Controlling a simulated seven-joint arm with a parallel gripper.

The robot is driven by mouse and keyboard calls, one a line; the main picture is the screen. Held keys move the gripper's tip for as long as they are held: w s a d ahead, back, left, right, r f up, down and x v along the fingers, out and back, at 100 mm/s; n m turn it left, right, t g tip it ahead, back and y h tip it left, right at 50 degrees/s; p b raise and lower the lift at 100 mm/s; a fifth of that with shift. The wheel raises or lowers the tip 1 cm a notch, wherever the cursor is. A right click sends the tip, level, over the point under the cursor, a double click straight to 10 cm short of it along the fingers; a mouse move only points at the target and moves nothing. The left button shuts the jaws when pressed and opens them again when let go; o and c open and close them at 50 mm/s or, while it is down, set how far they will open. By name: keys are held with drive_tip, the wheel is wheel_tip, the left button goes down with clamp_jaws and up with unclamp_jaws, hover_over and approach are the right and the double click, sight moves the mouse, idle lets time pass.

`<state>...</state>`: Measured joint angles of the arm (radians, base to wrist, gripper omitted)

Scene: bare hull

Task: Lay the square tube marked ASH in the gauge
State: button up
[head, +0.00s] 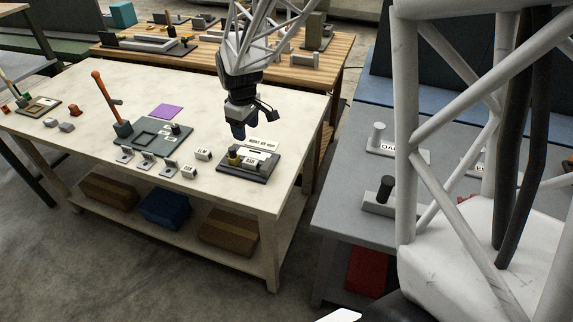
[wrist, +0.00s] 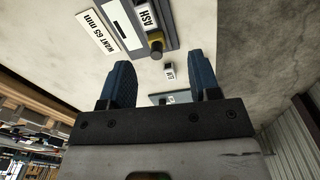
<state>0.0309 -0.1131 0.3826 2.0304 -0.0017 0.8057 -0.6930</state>
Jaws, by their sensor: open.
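The gauge (head: 262,170) is a dark grey plate near the table's right front corner, with a white "WANT 65 mm" label (head: 262,145) behind it. A small pale piece marked ASH (head: 250,161) is on the gauge, beside a yellow knob (head: 233,157). The wrist view shows the ASH marking (wrist: 148,18) next to the yellow knob (wrist: 156,48); I cannot tell how the piece is seated. My gripper (head: 238,134) is above the gauge, apart from it. Its blue fingers are spread with nothing between them (wrist: 163,82).
A white piece marked ELM (head: 203,154) and another marked white piece (head: 189,172) stand left of the gauge. Several small grey brackets (head: 147,160) lie further left.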

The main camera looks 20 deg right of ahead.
drive_tip(key=s+r+m, duration=0.2)
drive_tip(key=s+r, duration=0.2)
drive_tip(key=s, duration=0.6)
drive_tip(key=s+a+r+m+t, duration=0.1)
drive_tip(key=s+r+m, duration=0.2)
drive_tip(key=s, duration=0.7)
drive_tip(key=s+r+m+t, duration=0.1)
drive_tip(key=s+r, duration=0.4)
drive_tip(key=s, duration=0.5)
drive_tip(key=shift+s+a+r+m, duration=0.15)
drive_tip(key=shift+s+a+m, duration=0.2)
drive_tip(key=shift+m, duration=0.55)
